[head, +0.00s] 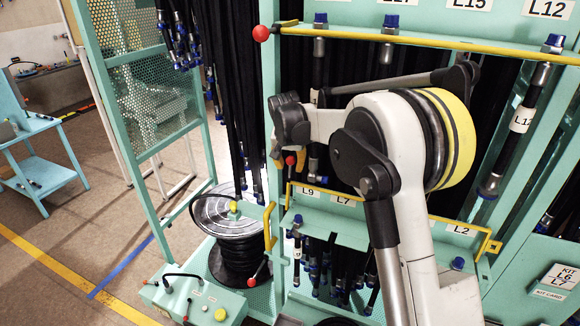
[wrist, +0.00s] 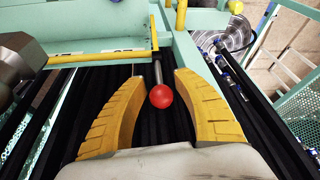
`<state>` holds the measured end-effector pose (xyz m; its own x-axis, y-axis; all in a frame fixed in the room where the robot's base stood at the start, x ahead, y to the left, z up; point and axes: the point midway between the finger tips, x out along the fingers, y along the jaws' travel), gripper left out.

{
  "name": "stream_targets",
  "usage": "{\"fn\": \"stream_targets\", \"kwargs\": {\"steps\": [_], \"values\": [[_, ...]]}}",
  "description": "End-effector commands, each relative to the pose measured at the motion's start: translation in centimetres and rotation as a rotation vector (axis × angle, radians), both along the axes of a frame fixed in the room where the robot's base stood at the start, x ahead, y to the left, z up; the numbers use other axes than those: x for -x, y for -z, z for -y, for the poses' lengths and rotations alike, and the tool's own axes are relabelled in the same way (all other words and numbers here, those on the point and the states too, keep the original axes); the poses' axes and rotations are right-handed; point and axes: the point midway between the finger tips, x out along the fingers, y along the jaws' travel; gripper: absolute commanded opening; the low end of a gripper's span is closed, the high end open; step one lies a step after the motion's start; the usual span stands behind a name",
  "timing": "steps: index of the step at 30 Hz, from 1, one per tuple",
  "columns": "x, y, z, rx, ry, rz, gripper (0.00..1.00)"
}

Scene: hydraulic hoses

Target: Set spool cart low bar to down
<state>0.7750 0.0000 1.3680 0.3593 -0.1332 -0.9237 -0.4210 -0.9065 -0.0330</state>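The low yellow bar (head: 390,207) runs across the front of the lower shelf, past the L9, L7 and L2 labels. It also shows in the wrist view (wrist: 100,57). A red ball knob (wrist: 161,96) on a short grey stem stands at the bar's end; in the head view the knob (head: 291,160) is just above the bar's left end. My gripper (wrist: 158,100) is open, with one yellow finger on each side of the knob and visible gaps to both. In the head view my gripper (head: 294,158) is partly hidden by its dark body.
An upper yellow bar (head: 430,42) has its own red knob (head: 261,33). A black hose spool (head: 240,245) stands at the left, beside a yellow handle (head: 269,227) and another red knob (head: 261,270). Dark hoses hang close behind my gripper. Open floor lies further left.

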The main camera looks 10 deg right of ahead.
Motion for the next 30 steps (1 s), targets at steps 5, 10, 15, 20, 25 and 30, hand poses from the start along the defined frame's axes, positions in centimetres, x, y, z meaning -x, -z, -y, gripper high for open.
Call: {"fn": "stream_targets", "kwargs": {"steps": [5, 10, 15, 20, 25, 30], "values": [[-0.45, 1.19, 0.17, 0.0, 0.0, 0.0, 0.35], [-0.5, 1.33, 0.18, 0.0, 0.0, 0.0, 0.35], [-0.49, 1.31, 0.18, 0.0, 0.0, 0.0, 0.16], [-0.5, 1.27, 0.18, 0.0, 0.0, 0.0, 0.0], [-0.51, 1.24, 0.18, 0.0, 0.0, 0.001, 0.0], [-0.29, 1.26, -0.01, 0.009, -0.001, 0.016, 0.0]]}}
